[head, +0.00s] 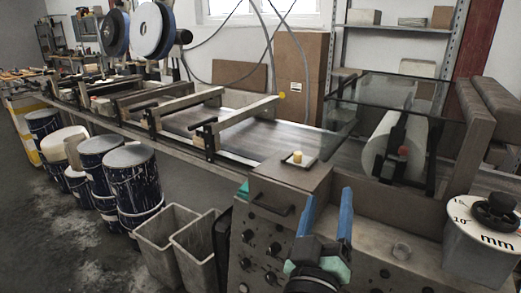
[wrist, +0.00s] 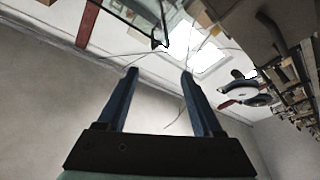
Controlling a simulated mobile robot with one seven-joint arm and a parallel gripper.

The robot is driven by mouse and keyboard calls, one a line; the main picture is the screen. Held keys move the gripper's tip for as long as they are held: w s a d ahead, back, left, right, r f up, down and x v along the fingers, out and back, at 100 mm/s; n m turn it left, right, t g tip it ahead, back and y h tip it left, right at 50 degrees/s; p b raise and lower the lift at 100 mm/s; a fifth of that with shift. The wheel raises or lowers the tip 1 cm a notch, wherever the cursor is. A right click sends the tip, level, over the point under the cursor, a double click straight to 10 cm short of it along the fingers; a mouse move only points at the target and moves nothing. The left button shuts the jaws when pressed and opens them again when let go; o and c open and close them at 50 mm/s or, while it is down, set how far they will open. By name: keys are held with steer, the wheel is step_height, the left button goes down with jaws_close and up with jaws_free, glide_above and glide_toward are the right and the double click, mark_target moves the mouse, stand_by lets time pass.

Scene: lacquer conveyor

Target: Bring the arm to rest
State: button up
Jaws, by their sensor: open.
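My gripper (head: 328,209) rises from the bottom of the head view, pointing up, with its two blue fingers apart and nothing between them. It stands in front of the grey control cabinet of the conveyor. In the wrist view my gripper (wrist: 158,72) is also open and empty, with the wall and window beyond the fingers. The conveyor (head: 235,133) runs from the middle towards the back left.
A grey drum marked "mm" (head: 478,250) stands at the right. A glass guard (head: 385,105) covers a white roll behind the cabinet. Two grey bins (head: 165,235) and several paint-stained drums (head: 133,185) line the conveyor's front. The floor at left is clear.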

steer(key=s+a+r+m+t+y+p, duration=0.1)
steer(key=s+a+r+t+y, duration=0.25)
steer(key=r, duration=0.75)
steer(key=s+a+r+m+t+y+p, duration=0.15)
steer(key=s+a+r, duration=0.25)
steer(key=s+r, duration=0.5)
steer(key=s+a+r+t+y, duration=0.2)
steer(key=s+a+r+t, duration=0.15)
steer(key=r, duration=1.05)
step_height(320, 180, up, 10)
steer(key=w+p, duration=0.1)
steer(key=p, duration=0.9)
steer(key=shift+w+f+g+p, duration=0.2)
steer(key=shift+g+p, duration=0.15)
steer(key=shift+p, duration=0.05)
